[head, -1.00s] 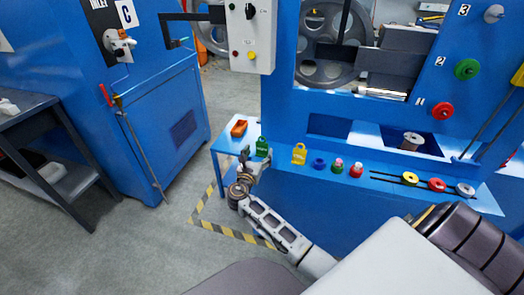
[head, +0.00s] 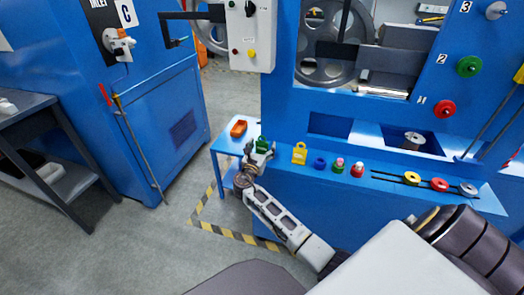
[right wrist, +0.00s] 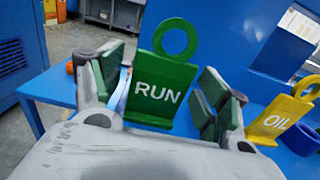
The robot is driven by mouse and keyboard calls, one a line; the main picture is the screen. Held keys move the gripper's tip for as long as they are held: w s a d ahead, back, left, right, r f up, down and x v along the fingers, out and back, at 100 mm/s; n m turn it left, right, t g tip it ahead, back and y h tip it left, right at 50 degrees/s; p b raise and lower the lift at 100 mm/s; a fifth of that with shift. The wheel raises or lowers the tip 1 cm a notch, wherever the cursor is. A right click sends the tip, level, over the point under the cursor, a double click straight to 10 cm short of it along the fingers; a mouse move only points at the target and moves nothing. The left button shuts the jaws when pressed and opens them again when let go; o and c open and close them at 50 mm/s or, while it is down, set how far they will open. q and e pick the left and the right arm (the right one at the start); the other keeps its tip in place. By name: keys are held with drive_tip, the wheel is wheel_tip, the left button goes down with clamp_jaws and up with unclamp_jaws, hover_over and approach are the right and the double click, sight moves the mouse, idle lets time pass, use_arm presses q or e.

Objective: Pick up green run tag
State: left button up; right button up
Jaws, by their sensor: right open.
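The green run tag (right wrist: 158,92) stands upright on the blue ledge, with a ring on top and "RUN" on its face. It shows in the head view (head: 262,144), partly hidden by my right gripper (head: 256,154). In the right wrist view my right gripper (right wrist: 163,95) is open, one finger on each side of the tag. The tag appears between the fingers; I cannot tell whether either pad touches it. My left gripper is not in view.
A yellow oil tag (right wrist: 278,115) stands close to the right of the run tag. Blue, green and red parts (head: 357,170) sit further right. The machine wall rises behind.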

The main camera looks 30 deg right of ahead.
idle(0.3)
drive_tip(key=c, duration=1.1)
drive_tip(key=shift+r, duration=0.15)
drive_tip(key=shift+r+p, duration=0.3)
drive_tip(key=shift+r, duration=0.4)
wheel_tip(320, 180, up, 6)
drive_tip(key=shift+r+p, duration=0.1)
drive_tip(key=shift+p, duration=0.9)
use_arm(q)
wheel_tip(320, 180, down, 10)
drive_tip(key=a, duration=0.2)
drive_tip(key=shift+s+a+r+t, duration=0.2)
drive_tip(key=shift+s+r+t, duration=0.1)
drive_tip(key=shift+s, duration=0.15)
use_arm(e)
drive_tip(key=shift+r, duration=1.05)
